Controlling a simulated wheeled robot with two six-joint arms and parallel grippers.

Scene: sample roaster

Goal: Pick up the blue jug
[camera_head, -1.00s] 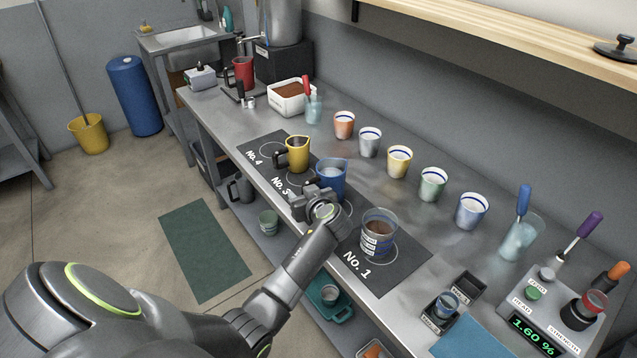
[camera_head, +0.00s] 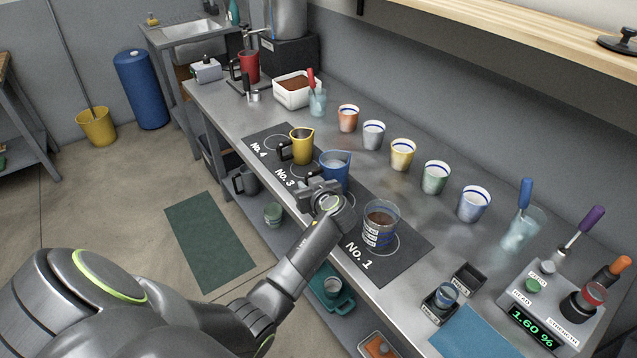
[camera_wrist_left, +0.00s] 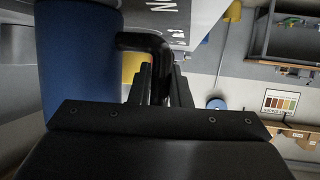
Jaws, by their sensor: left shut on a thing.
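The blue jug (camera_head: 337,168) stands upright on the dark numbered mat (camera_head: 402,262), between the yellow jug and the glass beaker. In the left wrist view the jug's blue side (camera_wrist_left: 80,60) fills the left, and its black handle (camera_wrist_left: 150,45) runs down between my fingers. My left gripper (camera_head: 316,190) is at the jug's near side, shut on that handle. I cannot tell whether the jug's base touches the mat. My right gripper is not in view.
The yellow jug (camera_head: 302,146) stands close behind on the left, and the glass beaker (camera_head: 380,224) close on the right. Several striped cups, such as the yellow one (camera_head: 402,155), line the back of the steel counter (camera_head: 262,117). A wooden shelf (camera_head: 500,35) overhangs the back.

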